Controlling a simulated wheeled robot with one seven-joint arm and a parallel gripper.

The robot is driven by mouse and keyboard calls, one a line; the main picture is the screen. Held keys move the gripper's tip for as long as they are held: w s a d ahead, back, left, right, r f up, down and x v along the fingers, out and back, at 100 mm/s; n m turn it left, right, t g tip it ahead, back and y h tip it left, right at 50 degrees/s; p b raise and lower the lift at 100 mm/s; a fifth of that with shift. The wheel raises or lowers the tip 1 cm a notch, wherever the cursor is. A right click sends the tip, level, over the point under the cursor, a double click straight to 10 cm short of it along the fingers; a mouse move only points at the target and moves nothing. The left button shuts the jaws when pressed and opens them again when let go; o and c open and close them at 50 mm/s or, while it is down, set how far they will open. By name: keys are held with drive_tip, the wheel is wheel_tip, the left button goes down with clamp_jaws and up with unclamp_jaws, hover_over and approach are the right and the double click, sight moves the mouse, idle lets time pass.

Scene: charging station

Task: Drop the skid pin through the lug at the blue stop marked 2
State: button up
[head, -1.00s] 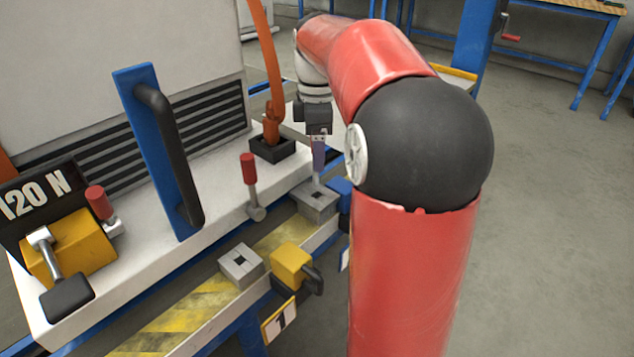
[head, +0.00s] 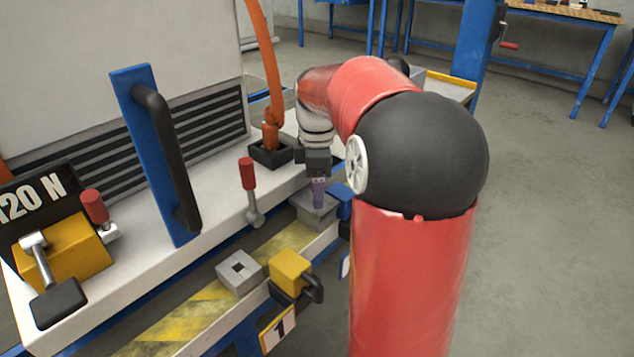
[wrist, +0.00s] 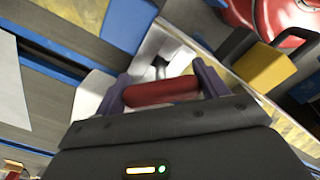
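My gripper (head: 318,205) is low over the far grey lug (head: 305,216), beside the blue stop (head: 341,200). In the wrist view my gripper (wrist: 163,88) has its two purple fingers against the ends of a red crossbar, which I take for the skid pin's handle (wrist: 163,92). A short grey metal part (wrist: 160,70) shows beyond the bar, over the pale lug. How far the pin's shank is in the lug's hole is hidden. The number on the blue stop's plate cannot be read from here.
A nearer grey lug (head: 240,271) with a square hole stands beside the yellow stop (head: 290,270), whose plate (head: 278,329) reads 1. A red-topped lever (head: 248,175) and a blue plate with a black handle (head: 155,150) rise from the white ledge. An orange cable (head: 271,80) stands behind.

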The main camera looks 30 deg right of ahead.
drive_tip(key=o, duration=0.4)
drive_tip(key=shift+o, duration=0.2)
wheel_tip(320, 180, up, 12)
drive_tip(key=shift+f+p, duration=0.15)
drive_tip(key=shift+p, duration=1.1)
drive_tip(key=s+a+m+t+h, duration=0.1)
drive_tip(key=s+a+m+t, duration=0.2)
drive_tip(key=s+a+m, duration=0.5)
drive_tip(key=s+a+f+m+t, duration=0.1)
drive_tip(key=s+a+f+m, duration=0.1)
drive_tip(key=s, duration=0.4)
drive_tip(key=s+a+f+m+t+y, duration=0.1)
drive_tip(key=s+a+f+m, duration=0.2)
drive_tip(key=s+f, duration=0.3)
drive_tip(key=shift+a+f+t, duration=0.2)
drive_tip(key=shift+a+t, duration=0.1)
drive_tip(key=shift+a, duration=0.1)
drive_tip(key=shift+s, duration=0.1)
